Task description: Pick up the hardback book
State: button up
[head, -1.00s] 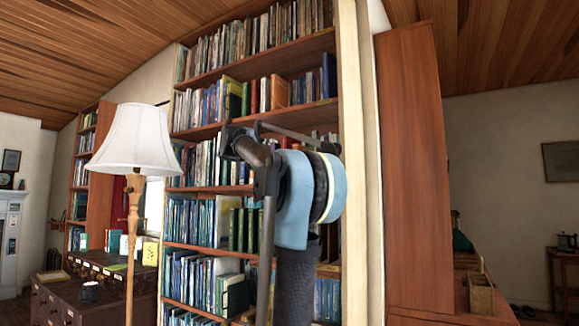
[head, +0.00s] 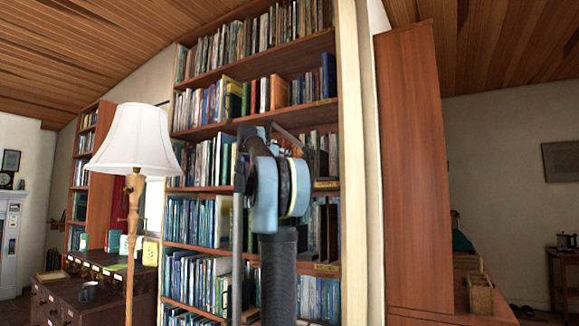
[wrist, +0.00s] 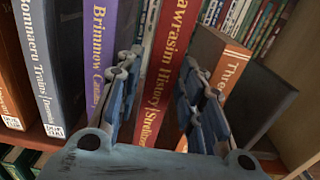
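In the wrist view, a red book (wrist: 168,75) with white spine lettering stands upright on a shelf, spine towards me. I cannot tell for sure that it is the hardback book meant. My gripper (wrist: 160,62) is open, one finger on each side of the red spine, with a visible gap on the right side. A purple book (wrist: 100,45) stands just left of the left finger. An orange-brown book (wrist: 228,62) leans behind the right finger. In the head view my arm hides the fingers and this part of the shelf.
A grey-blue book (wrist: 48,60) stands further left in the wrist view. A dark book (wrist: 258,95) is at the right, near the shelf's side. The tall bookcase (head: 255,62) is full of books. A white-shaded lamp (head: 135,140) stands to its left.

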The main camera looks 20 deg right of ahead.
jog(key=x, duration=0.6)
jog(key=shift+f, duration=0.35)
jog(key=shift+d, duration=0.1)
grip_shut()
